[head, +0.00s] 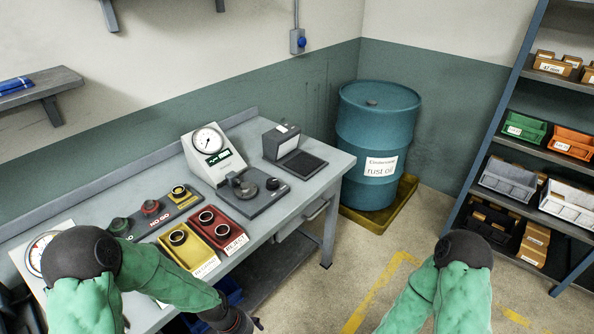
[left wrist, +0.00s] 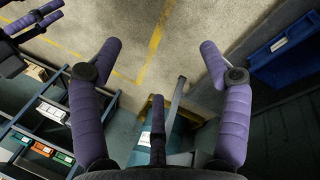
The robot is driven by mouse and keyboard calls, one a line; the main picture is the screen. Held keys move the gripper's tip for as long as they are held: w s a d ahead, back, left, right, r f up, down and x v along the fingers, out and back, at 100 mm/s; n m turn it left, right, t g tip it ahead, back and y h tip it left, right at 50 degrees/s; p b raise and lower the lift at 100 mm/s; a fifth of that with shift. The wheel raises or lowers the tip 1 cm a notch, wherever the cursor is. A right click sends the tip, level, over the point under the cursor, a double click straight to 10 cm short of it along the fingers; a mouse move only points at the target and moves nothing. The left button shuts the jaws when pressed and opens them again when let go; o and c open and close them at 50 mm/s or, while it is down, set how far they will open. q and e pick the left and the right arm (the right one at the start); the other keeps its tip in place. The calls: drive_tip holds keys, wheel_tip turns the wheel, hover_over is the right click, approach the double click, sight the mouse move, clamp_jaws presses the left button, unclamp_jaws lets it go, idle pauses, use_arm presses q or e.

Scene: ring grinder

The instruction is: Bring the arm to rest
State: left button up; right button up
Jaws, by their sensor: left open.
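My left arm comes in from the left in the head view in a green sleeve. Its dark gripper (head: 240,322) is at the bottom edge, in front of the workbench and largely cut off. In the left wrist view the left gripper (left wrist: 160,52) has its purple fingers spread wide, with nothing between them and floor beyond. My right arm (head: 450,275) hangs at the lower right of the head view, its gripper hidden there. Part of the right gripper (left wrist: 32,22) shows at the top left corner of the left wrist view, too cut off to read.
The workbench (head: 320,172) bears a dial gauge, a fixture, a yellow tray (head: 179,254) and a red tray (head: 238,237) with rings. A blue bin (left wrist: 283,42) is below the bench. A rust oil drum (head: 375,130) and a shelf rack (head: 480,165) stand behind open floor.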

use_arm(q)
drive_tip(key=s+d+f, duration=0.3)
drive_tip(key=s+f, duration=0.6)
drive_tip(key=shift+f+n, duration=0.3)
drive_tip(key=shift+f, duration=0.05)
idle(0.3)
